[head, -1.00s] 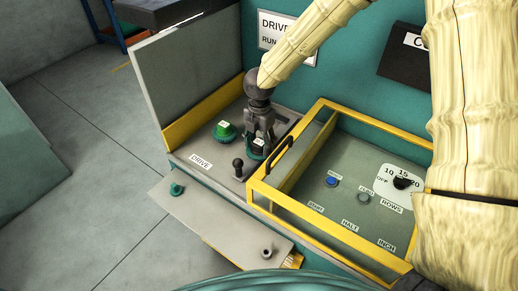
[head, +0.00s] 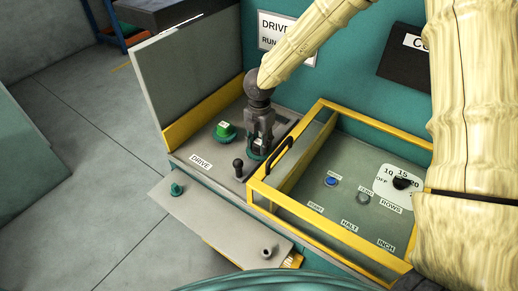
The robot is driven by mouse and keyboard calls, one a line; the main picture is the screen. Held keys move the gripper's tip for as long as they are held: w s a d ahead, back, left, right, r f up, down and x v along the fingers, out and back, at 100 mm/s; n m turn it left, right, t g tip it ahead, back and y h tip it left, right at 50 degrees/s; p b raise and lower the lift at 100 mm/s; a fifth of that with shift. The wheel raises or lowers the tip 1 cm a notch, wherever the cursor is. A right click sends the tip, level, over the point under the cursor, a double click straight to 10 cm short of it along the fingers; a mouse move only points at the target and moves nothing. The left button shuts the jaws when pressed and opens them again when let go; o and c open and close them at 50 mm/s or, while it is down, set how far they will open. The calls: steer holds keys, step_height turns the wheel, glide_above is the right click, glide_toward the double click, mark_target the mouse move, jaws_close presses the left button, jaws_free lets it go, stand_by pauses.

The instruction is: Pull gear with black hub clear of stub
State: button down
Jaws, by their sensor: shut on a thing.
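My gripper (head: 260,140) points down in the drive box and is shut on a small teal gear (head: 254,156) with a dark hub and a pale label on top. The gear sits low, at the box floor. The stub under it is hidden by the gear and my fingers, and I cannot tell whether the gear has risen. A second gear (head: 225,131), green with a pale label, sits to the left in the same box, apart from my gripper.
A black-knobbed lever (head: 238,168) stands just in front. A yellow-framed clear cover (head: 318,205) over buttons and a dial is close on the right. The raised lid (head: 190,70) stands behind left. A grey shelf (head: 215,222) in front carries a teal peg (head: 176,189) and a grey peg (head: 267,252).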

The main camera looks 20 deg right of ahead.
mark_target(260, 142)
steer(key=shift+r+p, duration=0.6)
steer(key=shift+r, duration=0.25)
steer(key=shift+r+p, duration=1.55)
steer(key=shift+r, duration=0.55)
steer(key=shift+r, duration=0.1)
steer(key=shift+r+p, duration=1.5)
steer(key=shift+r, duration=0.4)
steer(key=shift+r, duration=0.1)
